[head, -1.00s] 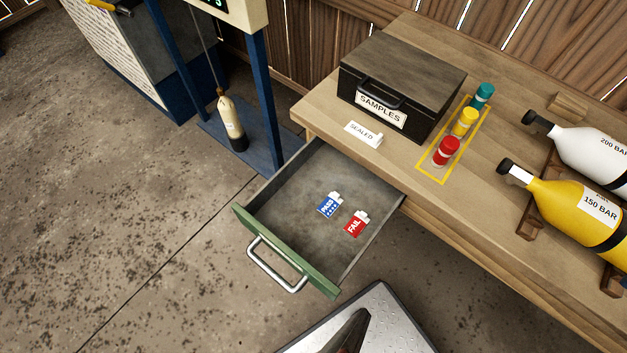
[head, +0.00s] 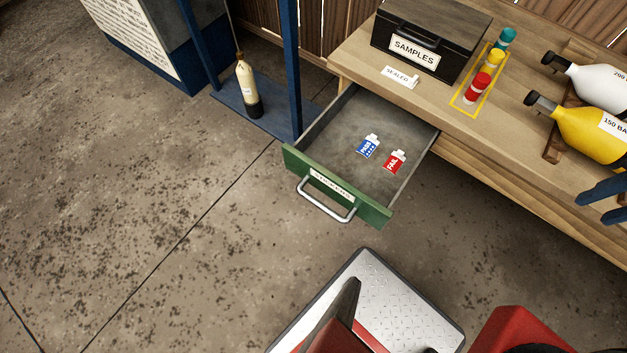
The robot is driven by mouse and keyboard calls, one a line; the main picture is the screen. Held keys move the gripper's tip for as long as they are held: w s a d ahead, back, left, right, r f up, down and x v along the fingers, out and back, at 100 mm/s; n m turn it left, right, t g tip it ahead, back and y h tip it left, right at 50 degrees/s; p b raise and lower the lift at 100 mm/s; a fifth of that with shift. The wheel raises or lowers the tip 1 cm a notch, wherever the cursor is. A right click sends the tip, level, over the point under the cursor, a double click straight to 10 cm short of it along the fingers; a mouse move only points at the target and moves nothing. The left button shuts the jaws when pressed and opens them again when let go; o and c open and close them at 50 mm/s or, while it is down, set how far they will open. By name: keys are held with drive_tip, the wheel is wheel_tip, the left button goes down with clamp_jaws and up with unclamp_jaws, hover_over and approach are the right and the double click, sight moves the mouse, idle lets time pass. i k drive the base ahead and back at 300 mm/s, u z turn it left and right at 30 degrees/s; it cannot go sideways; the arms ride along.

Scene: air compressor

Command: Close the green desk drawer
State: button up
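The green-fronted desk drawer (head: 372,207) stands pulled out from the wooden desk in the head view. Its silver bar handle (head: 322,207) faces the lower left. A blue PASS tag (head: 368,146) and a red FAIL tag (head: 394,162) lie inside. Two dark blue fingers, which look like my gripper (head: 606,205), enter at the right edge, over the desk's front edge and well to the right of the drawer. The fingers are apart with nothing seen between them; the rest of the gripper is cut off.
The wooden desk (head: 500,160) carries a black SAMPLES box (head: 430,40), a SEALED sign (head: 399,77), small colored canisters (head: 477,88) and two gas cylinders (head: 585,130). A blue frame (head: 292,70) stands left of the drawer. Concrete floor before the drawer is clear.

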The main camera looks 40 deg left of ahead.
sight(325, 155)
drive_tip(key=u, duration=0.7)
drive_tip(key=i, duration=0.15)
drive_tip(key=u, duration=2.6)
drive_tip(key=k, duration=0.7)
drive_tip(key=z, duration=0.65)
drive_tip(key=i, duration=0.5)
